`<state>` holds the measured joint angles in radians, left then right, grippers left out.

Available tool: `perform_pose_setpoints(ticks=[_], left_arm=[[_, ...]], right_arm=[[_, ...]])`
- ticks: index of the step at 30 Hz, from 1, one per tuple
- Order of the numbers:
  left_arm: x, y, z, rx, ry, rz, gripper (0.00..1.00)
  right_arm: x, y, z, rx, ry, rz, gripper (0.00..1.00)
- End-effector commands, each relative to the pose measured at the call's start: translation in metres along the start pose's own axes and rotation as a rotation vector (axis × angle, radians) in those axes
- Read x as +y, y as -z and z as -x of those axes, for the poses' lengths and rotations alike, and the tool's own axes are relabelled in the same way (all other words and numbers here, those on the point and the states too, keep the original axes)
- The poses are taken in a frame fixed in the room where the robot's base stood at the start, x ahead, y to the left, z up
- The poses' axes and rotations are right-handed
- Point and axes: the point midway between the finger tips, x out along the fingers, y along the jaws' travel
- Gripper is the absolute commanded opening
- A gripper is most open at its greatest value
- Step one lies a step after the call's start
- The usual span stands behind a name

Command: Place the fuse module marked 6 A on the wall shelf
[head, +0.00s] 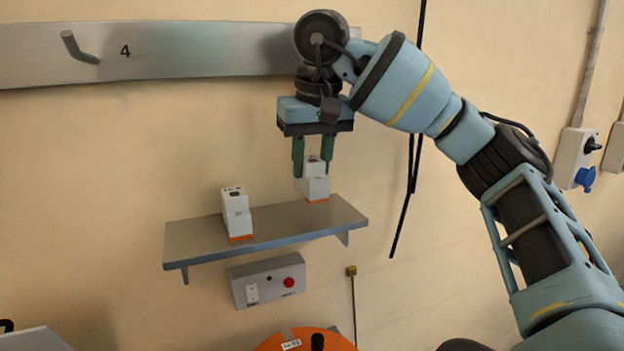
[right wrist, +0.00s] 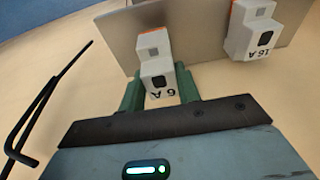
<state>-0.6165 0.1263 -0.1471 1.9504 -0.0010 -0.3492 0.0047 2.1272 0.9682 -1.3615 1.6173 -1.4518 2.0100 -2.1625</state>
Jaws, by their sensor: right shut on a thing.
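The fuse module marked 6 A (right wrist: 157,68) is white and stands between the green fingers of my right gripper (right wrist: 160,88). In the head view this module (head: 315,187) is upright at the right end of the grey wall shelf (head: 280,226). Its orange foot appears to touch the shelf top. My right gripper (head: 312,158) comes from above and is shut on the module's upper part. My left gripper is not in view.
A second white module (head: 236,212), marked 16 A in the right wrist view (right wrist: 250,32), stands left on the shelf. A grey control box (head: 268,281) hangs below. A metal rail (head: 190,50) with a peg runs above. Black cables hang to the right.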

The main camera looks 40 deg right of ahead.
Motion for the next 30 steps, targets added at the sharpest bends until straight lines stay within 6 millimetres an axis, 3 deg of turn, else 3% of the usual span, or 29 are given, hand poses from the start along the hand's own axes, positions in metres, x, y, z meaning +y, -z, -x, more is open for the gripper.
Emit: perform_pose_setpoints(ticks=[9,25,26,30], left_arm=[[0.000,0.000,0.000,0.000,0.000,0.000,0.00],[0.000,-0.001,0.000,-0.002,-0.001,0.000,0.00],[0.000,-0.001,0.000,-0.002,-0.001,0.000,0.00],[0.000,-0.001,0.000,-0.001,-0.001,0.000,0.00]], right_arm=[[0.000,-0.006,-0.029,-0.003,-0.001,0.001,0.05],[0.000,-0.008,-0.037,-0.001,0.000,-0.001,0.05],[0.000,-0.008,-0.037,-0.001,0.000,-0.001,0.36],[0.000,-0.008,-0.036,-0.001,0.000,-0.001,0.54]])
